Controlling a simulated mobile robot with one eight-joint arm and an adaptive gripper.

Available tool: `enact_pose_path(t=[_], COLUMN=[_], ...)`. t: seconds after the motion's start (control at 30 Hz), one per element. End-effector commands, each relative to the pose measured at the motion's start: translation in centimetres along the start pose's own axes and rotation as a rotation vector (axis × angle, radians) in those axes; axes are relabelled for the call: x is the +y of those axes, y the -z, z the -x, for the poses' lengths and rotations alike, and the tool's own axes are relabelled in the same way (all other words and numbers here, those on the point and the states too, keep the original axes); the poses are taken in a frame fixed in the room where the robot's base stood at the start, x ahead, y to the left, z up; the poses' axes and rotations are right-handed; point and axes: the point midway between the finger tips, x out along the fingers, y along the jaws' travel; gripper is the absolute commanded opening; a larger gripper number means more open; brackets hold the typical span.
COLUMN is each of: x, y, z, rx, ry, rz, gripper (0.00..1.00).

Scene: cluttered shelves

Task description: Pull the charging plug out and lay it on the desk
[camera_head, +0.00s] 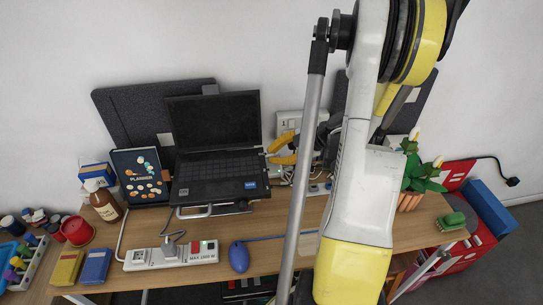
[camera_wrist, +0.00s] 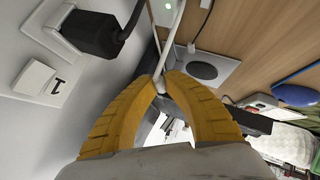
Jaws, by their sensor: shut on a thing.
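My gripper (camera_wrist: 160,84) has yellow fingers closed on a small white plug (camera_wrist: 160,86), which I take to be the charging plug. A white cable (camera_wrist: 173,42) runs from it toward the top of the wrist view. In the head view my gripper (camera_head: 267,154) is beside the right edge of the black open laptop (camera_head: 215,171). The plug is hidden by the fingers there, and I cannot tell whether its tip is still in the laptop. The wooden desk (camera_head: 270,258) has a bare stretch in front of the laptop.
A wall socket (camera_wrist: 45,82) with a black plug (camera_wrist: 95,30) is close to the fingers. A potted plant (camera_head: 410,200) stands right of my arm.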

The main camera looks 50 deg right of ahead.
Motion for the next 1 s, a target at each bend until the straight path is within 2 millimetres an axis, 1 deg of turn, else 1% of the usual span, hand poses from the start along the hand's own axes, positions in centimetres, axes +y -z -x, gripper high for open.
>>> enact_pose_path(t=[0.27, 1.0], x=[0.0, 0.0], y=[-0.5, -3.5], z=[0.4, 3.2], rx=[-0.001, -0.001], ry=[-0.001, -0.001], rz=[-0.001, -0.001], gripper=[0.0, 0.0])
